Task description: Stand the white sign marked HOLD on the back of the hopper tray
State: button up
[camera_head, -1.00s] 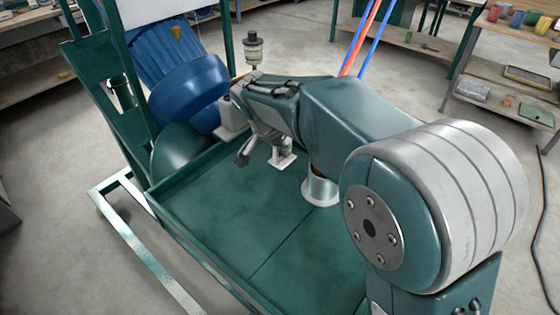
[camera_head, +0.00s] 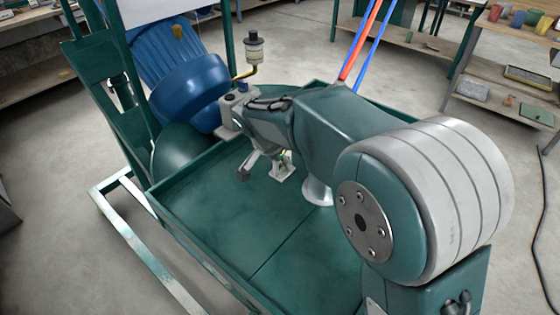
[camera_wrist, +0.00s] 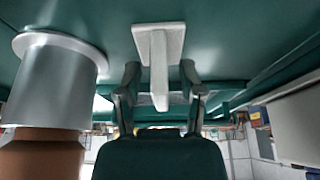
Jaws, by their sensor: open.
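The white sign (camera_wrist: 158,45) is in the middle of the wrist view, its flat base at the top and its narrow upright part reaching down between my fingers. Its lettering does not show. In the head view the sign (camera_head: 282,172) stands on the green hopper tray (camera_head: 215,215), partly hidden by my arm. My gripper (camera_wrist: 163,90) is open with one finger on each side of the sign. The right finger is close to it; I cannot tell if they touch. In the head view my gripper (camera_head: 262,165) is low over the tray's far part.
A flanged metal cylinder (camera_wrist: 60,80) with a brown lower part stands close left in the wrist view. In the head view it (camera_head: 318,191) is partly behind my arm. A blue motor (camera_head: 185,85) is beyond the tray's far left edge. The tray's near left floor is clear.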

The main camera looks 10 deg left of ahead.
jog(key=v, duration=1.2)
